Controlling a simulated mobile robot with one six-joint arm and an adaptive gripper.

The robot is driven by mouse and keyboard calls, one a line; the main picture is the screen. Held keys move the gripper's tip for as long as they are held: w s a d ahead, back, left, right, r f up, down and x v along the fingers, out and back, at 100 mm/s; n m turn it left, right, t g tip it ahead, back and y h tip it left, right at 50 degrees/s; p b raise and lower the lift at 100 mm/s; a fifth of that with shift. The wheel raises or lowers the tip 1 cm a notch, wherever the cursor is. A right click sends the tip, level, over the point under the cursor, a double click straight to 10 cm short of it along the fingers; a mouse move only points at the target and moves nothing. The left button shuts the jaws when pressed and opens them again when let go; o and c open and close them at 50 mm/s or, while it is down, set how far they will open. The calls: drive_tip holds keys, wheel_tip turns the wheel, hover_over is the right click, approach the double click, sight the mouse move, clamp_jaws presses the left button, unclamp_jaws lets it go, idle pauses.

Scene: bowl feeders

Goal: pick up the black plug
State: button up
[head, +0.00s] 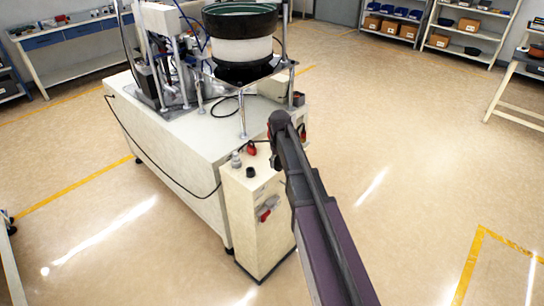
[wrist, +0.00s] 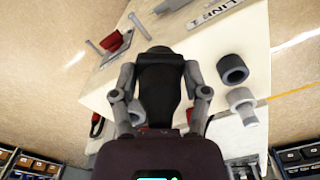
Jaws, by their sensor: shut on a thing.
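My gripper (wrist: 162,68) reaches over the light cabinet and its two grey fingers are shut on a dark thing between them. I take this to be the black plug (wrist: 160,82), though its outline blends with my dark gripper. In the head view, my gripper (head: 281,120) is at the far end of my arm, beside the cabinet's top; the plug cannot be made out there.
The small cabinet (head: 256,222) carries a dark round knob (head: 250,172), a grey fitting (head: 236,160) and a red piece (head: 251,148). A bowl feeder (head: 241,50) stands on the bench (head: 170,145) behind. The floor at right is free.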

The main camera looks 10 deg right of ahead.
drive_tip(key=s+d, duration=0.3)
drive_tip(key=s, duration=0.6)
drive_tip(key=shift+s+r+p, duration=0.4)
drive_tip(key=shift+r, duration=0.05)
